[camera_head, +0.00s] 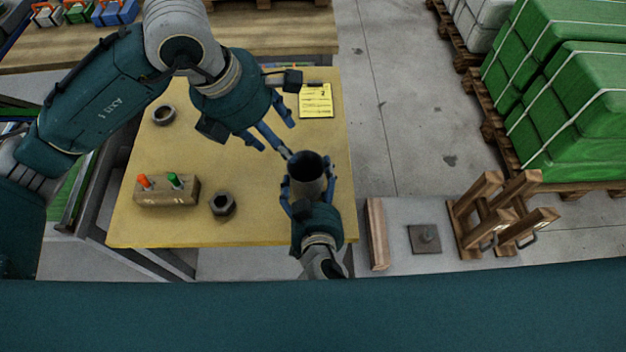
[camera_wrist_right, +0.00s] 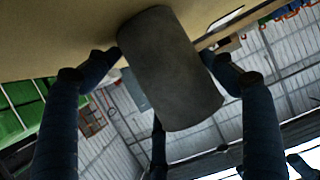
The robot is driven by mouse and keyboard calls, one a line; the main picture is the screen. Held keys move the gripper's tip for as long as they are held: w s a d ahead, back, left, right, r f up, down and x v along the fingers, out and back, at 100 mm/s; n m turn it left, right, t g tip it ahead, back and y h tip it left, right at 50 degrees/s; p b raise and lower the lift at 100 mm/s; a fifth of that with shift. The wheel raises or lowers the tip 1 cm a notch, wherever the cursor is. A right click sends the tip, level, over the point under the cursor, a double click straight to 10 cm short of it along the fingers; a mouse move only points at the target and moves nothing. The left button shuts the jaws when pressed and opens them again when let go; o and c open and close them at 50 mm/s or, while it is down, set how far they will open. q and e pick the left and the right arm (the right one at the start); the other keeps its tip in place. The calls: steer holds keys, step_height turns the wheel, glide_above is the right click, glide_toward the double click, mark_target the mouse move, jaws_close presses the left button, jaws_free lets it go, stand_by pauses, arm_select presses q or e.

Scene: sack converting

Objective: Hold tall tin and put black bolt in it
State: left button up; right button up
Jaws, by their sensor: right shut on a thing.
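The tall tin (camera_head: 307,167), a dark grey cylinder with an open top, stands upright near the table's right edge. My right gripper (camera_head: 305,188) is shut on it, with fingers on both sides. In the right wrist view the tin (camera_wrist_right: 170,75) sits between the fingers of my right gripper (camera_wrist_right: 162,62). My left gripper (camera_head: 277,137) is just up and left of the tin's mouth, fingers pointing toward it.
On the yellow table (camera_head: 260,222) are a wooden block with orange and green pegs (camera_head: 166,192), a large nut (camera_head: 223,204), a ring (camera_head: 163,115) and a yellow note (camera_head: 316,101). Wooden stands (camera_head: 497,215) and green stacked sacks (camera_head: 570,90) are off to the right.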

steer(key=o, duration=1.2)
steer(key=shift+f, duration=0.1)
steer(key=shift+c, duration=0.2)
steer(key=shift+s, duration=0.1)
steer(key=v, duration=1.1)
steer(key=shift+s+r, duration=0.3)
steer(key=shift+d, duration=0.1)
